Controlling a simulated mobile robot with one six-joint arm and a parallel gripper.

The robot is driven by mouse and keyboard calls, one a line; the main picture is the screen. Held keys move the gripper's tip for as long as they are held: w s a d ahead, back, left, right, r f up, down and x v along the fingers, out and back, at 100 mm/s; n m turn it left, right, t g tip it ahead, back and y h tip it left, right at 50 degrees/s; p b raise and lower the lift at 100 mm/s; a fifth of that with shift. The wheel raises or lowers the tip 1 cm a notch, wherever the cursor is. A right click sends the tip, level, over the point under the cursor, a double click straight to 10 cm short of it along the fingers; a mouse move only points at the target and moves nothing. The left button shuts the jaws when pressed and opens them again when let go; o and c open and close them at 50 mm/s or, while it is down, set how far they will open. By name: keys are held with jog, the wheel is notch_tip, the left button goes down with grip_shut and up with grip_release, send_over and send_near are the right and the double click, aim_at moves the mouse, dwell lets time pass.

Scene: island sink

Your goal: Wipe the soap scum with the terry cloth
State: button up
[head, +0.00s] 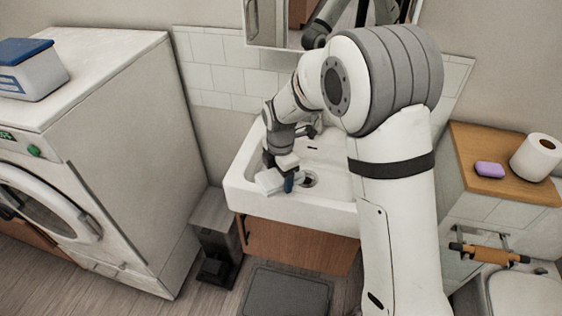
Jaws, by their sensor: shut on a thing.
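My gripper (281,176) reaches down into the left part of the white sink (243,192), near its front rim. It is shut on a small pale, folded-looking piece (268,182), which I take to be the terry cloth. A dark blue bit shows beside it on the right; I cannot tell whether this is a fingertip or part of what is held. Whether the cloth touches the basin is unclear. I cannot make out soap scum on the sink. My arm hides the right part of the basin.
A washing machine (100,190) with a blue-lidded box (28,70) stands left. A pedal bin (215,235) is beside the wooden cabinet (295,245) under the sink. At right, a ledge (505,189) holds purple soap (490,169) and a paper roll (537,157). A mirror hangs above.

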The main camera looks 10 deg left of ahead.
jog(key=shift+d+r+p, duration=0.1)
jog(key=shift+r+p, duration=0.85)
jog(key=shift+r, duration=0.9)
